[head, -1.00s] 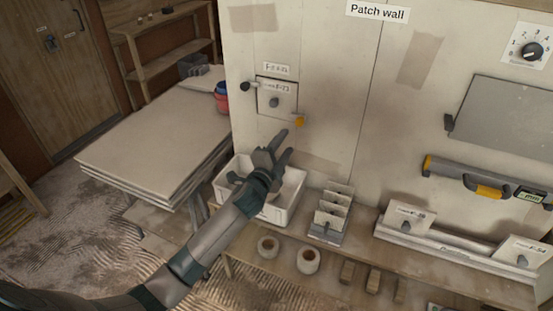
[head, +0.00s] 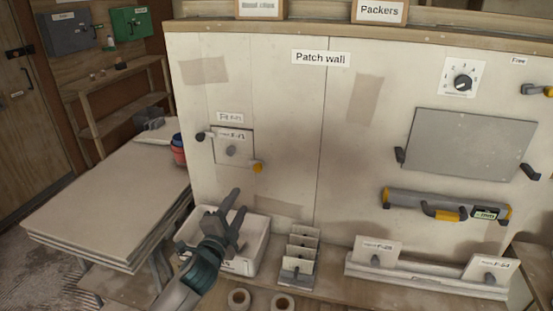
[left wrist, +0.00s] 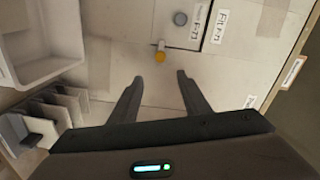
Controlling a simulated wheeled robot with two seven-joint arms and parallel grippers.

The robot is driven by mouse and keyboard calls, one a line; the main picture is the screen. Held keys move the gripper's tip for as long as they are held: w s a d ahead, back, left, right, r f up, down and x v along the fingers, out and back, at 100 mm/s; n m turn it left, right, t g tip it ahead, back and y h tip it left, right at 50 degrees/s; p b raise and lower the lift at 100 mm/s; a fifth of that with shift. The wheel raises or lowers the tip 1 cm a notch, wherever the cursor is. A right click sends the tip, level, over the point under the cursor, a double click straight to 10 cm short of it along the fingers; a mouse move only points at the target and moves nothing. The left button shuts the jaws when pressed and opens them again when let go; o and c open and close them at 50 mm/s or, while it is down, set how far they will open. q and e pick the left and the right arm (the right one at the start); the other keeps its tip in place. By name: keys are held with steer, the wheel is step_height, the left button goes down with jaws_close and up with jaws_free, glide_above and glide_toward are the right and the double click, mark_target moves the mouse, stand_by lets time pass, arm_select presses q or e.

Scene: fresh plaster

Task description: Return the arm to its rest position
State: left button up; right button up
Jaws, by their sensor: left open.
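My left gripper (head: 232,222) is open and empty in the head view, in front of the white bin (head: 257,238) at the foot of the patch wall. It stands below the fitted square patch (head: 238,142), apart from it. In the left wrist view the two open fingers (left wrist: 156,98) point toward the wall with nothing between them. My right gripper is not in view.
A rack of upright cards (head: 300,250) stands right of the bin, with tape rolls (head: 283,302) in front. A rail with two knobbed patches (head: 425,277) lies farther right. A yellow-ended level (head: 447,207) hangs on the wall. Stacked boards (head: 100,200) lie at left.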

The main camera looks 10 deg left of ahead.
arm_select(q)
steer(key=s+f+n+g+y, duration=0.2)
steer(key=s+f+n+g, duration=0.55)
steer(key=s+f, duration=1.1)
steer(key=s+d+f+n+g+h, duration=0.1)
steer(key=s+n+g, duration=0.1)
steer(key=s, duration=0.7)
steer(key=s+d+f+n+g, duration=0.1)
steer(key=s+f+n+g, duration=0.15)
steer(key=s, duration=0.55)
steer(key=s+d+n+g+h, duration=0.1)
steer(key=s+d+g, duration=0.1)
steer(key=s, duration=0.7)
step_height(320, 180, down, 30)
steer(key=s+f+g, duration=0.1)
steer(key=s+g, duration=0.1)
steer(key=s+a+f, duration=0.1)
steer(key=s+f, duration=0.6)
steer(key=s, duration=0.1)
steer(key=s+a+f+g, duration=0.1)
steer(key=s+a+f, duration=0.1)
steer(key=s+f, duration=0.6)
steer(key=shift+s+a+f+y, duration=0.2)
steer(key=shift+s+a+y, duration=0.1)
steer(key=shift+s, duration=0.25)
